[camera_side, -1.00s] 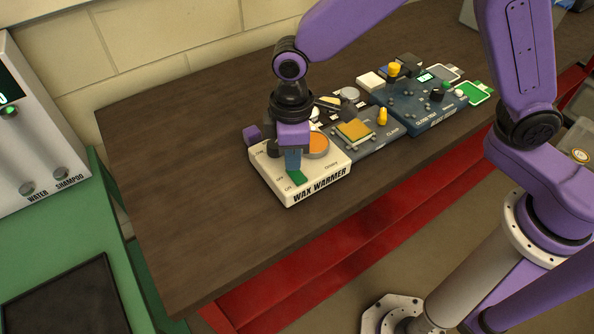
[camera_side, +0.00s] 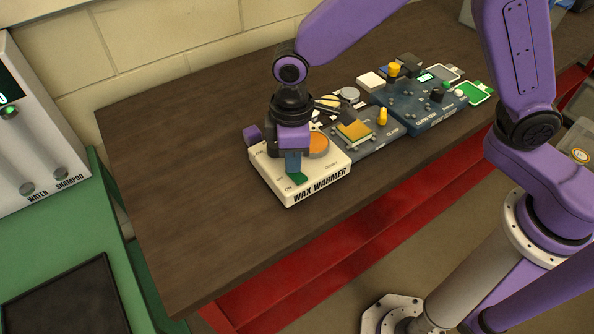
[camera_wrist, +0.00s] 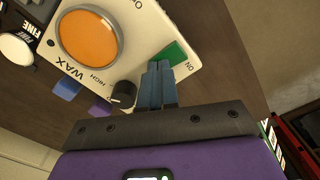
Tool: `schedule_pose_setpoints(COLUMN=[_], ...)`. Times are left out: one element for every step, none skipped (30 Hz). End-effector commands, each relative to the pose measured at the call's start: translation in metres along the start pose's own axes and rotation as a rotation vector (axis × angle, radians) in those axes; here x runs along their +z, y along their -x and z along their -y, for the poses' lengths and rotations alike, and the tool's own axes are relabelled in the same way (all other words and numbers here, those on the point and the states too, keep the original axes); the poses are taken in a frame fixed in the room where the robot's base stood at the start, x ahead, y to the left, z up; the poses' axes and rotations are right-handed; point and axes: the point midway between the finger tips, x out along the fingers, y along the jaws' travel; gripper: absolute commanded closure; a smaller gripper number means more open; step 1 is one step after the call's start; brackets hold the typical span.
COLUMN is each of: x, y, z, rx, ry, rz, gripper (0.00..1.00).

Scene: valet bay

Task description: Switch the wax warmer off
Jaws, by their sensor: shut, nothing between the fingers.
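The wax warmer (camera_side: 318,187) is a white box with black lettering, at the left end of the row on the bench. It has a round orange wax pot (camera_side: 319,145) and a green switch (camera_side: 298,179) near its front left corner. In the wrist view the green switch (camera_wrist: 174,52) lies beside an ON mark, and a black knob (camera_wrist: 122,94) is close by. My gripper (camera_side: 293,171) points down with blue fingers shut and empty. Its fingertips (camera_wrist: 159,66) are right at the switch and hide part of it. I cannot tell whether they touch it or which way it is tilted.
A blue-grey clamp board (camera_side: 365,147) and a dark blue panel (camera_side: 425,112) with knobs stand to the right of the warmer. A green cabinet (camera_side: 60,235) with a white dispenser (camera_side: 38,130) is at the left. The bench's front left is clear.

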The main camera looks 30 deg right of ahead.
Motion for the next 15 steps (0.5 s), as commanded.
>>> schedule_pose_setpoints(x=[-0.001, -0.001, -0.001, -0.001, -0.001, -0.001, -0.001, -0.001, -0.001, -0.001, -0.001, -0.001, -0.001, -0.001, -0.001], y=[0.004, 0.006, 0.009, 0.011, 0.013, 0.016, 0.018, 0.020, 0.023, 0.025, 0.027, 0.030, 0.032, 0.034, 0.037], z=[0.000, 0.000, 0.000, 0.000, 0.000, 0.000, 0.000, 0.000, 0.000, 0.000, 0.000, 0.000, 0.000, 0.000, 0.000], rx=[0.001, 0.001, 0.000, 0.000, 0.001, 0.001, 0.001, 0.001, 0.000, 0.001, 0.001, 0.001, 0.001, 0.001, 0.001], ry=[0.000, 0.000, 0.000, 0.000, -0.001, -0.001, -0.001, -0.001, -0.001, -0.001, -0.001, 0.000, 0.000, 0.000, 0.000], rz=[-0.004, -0.004, -0.003, -0.003, -0.004, -0.004, -0.004, -0.003, -0.003, -0.004, -0.004, -0.004, -0.004, -0.004, -0.004], gripper=[1.00, 1.00, 1.00, 1.00, 1.00, 1.00, 1.00, 1.00, 1.00, 1.00, 1.00, 1.00, 1.00, 1.00, 1.00])
